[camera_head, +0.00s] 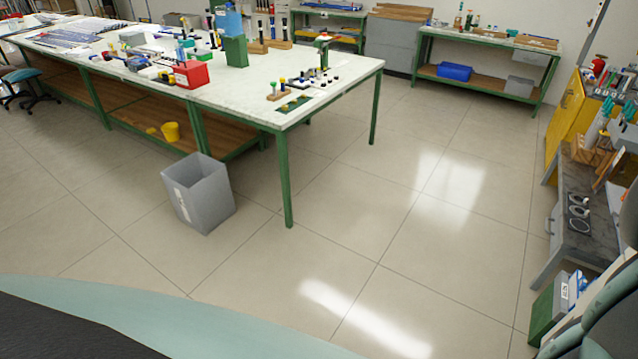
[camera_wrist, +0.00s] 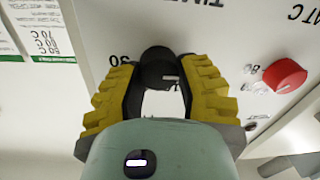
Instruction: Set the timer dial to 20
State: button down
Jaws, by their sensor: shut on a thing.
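In the wrist view a black timer dial (camera_wrist: 157,63) stands out from a pale panel (camera_wrist: 130,22) with upside-down lettering, partly cut off, that starts like TIMER. A short white mark shows on the dial's lower right. Printed numerals stand to its left and right; I cannot read the dial's setting surely. My gripper (camera_wrist: 160,75) has its yellow ridged fingers on both sides of the dial and is shut on it. The fingers hide part of the scale. Neither the dial nor my gripper shows in the head view.
A red knob (camera_wrist: 285,76) sits right of the dial on the same panel. Printed sheets (camera_wrist: 40,30) hang at the left. In the head view, a long workbench (camera_head: 258,95), a grey bin (camera_head: 198,193) and a right-hand bench (camera_head: 590,220) surround clear floor (camera_head: 430,230).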

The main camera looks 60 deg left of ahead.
jog(key=m+b, duration=0.3)
jog(key=m, duration=0.5)
jog(key=m+h+b, duration=0.1)
jog(key=m+b, duration=0.2)
jog(key=m, duration=0.4)
jog(key=shift+s+d+f+m+g+b, duration=0.2)
jog(key=shift+m+g+b, duration=0.1)
jog(key=shift+m, duration=0.1)
jog(key=shift+s+r, duration=0.1)
jog(key=shift+r, duration=0.15)
dwell(0.9)
jog(key=c, duration=0.9)
grip_release()
jog(key=shift+d, duration=0.1)
jog(key=o, duration=0.3)
jog(key=shift+f, duration=0.1)
jog(key=shift+o, duration=0.2)
